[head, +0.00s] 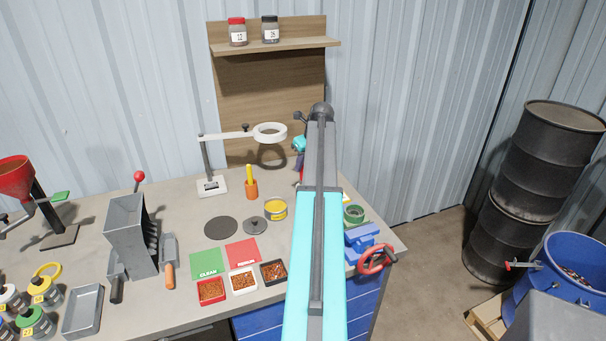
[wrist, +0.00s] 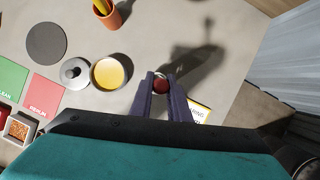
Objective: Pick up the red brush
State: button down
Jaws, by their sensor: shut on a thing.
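My gripper (wrist: 161,77) shows in the wrist view with its two dark fingers closed around a small round red thing, which I take to be the red brush (wrist: 160,86). Only its rounded end shows between the fingertips; the rest is hidden. I cannot tell for sure whether the brush touches the table.
A yellow tin (wrist: 110,74) and a grey lidded disc (wrist: 75,73) stand left of my gripper. An orange cup (head: 251,189) holds yellow sticks. A magnifier lamp (head: 270,132) stands behind. A blue vise (head: 363,243) sits at the table's right corner.

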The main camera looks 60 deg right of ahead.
jog(key=shift+r+b, duration=0.55)
jog(key=shift+r, duration=1.75)
